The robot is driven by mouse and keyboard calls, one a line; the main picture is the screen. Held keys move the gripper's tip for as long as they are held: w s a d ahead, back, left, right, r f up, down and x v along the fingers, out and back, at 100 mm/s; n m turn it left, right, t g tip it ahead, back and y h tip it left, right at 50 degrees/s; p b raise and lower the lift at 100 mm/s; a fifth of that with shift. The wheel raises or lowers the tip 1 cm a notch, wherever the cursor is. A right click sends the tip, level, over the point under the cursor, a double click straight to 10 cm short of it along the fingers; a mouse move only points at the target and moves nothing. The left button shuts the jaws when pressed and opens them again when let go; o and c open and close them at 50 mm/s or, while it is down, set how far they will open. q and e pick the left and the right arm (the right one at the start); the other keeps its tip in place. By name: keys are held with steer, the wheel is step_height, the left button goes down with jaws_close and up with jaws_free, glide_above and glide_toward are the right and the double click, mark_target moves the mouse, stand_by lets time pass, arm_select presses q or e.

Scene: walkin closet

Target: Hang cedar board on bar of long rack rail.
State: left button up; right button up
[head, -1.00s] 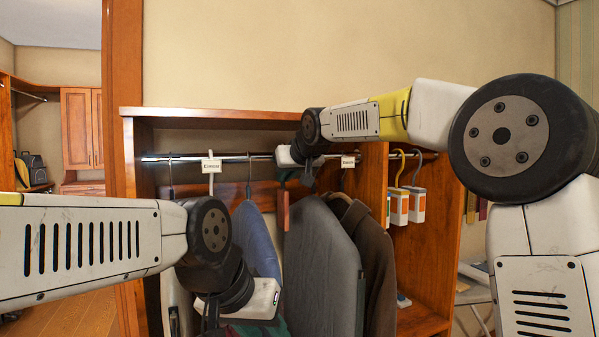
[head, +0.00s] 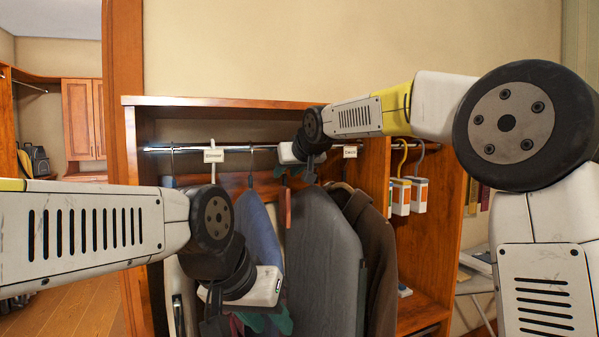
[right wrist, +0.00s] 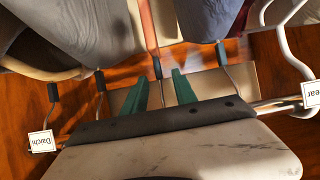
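The cedar board (head: 285,207) is a narrow reddish strip hanging upright below the rail, among the clothes. It also shows in the right wrist view (right wrist: 148,30), with its hook wire running between my green fingers. The bar of the rack rail (head: 232,148) crosses the closet; it also shows in the right wrist view (right wrist: 275,108). My right gripper (head: 298,176) is at the bar with its fingers (right wrist: 161,90) apart, one each side of the hook. Its body hides where hook and bar meet. My left gripper (head: 268,322) is low before the clothes; its finger opening is unclear.
A blue garment (head: 262,232), a grey garment (head: 322,262) and a brown jacket (head: 372,245) hang close around the board. White label cards (head: 214,156) sit on the bar. White tags on hooks (head: 402,196) hang in the right bay beyond a wooden divider (head: 375,180).

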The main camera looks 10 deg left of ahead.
steer(key=v, duration=0.7)
steer(key=s+d+f+m+h, duration=0.1)
steer(key=s+d+f, duration=0.2)
steer(key=d, duration=0.3)
steer(key=s+d+f+m+g+h, duration=0.1)
steer(key=s+d+f, duration=0.15)
steer(key=d, duration=0.35)
steer(key=s+d+f+m+h, duration=0.1)
steer(key=s+d+f, duration=0.1)
steer(key=s+d, duration=0.3)
steer(key=s+d+f+m+g+h, duration=0.1)
steer(key=s+d+f, duration=0.5)
steer(key=s+f, duration=0.2)
steer(key=s+d+f+m+g+h, duration=0.1)
steer(key=s+d+f+m+g, duration=0.1)
steer(key=s+d+f, duration=0.4)
steer(key=s+f, duration=0.2)
steer(key=s, duration=0.1)
steer(key=shift+s+d, duration=0.35)
steer(key=shift+s, duration=0.05)
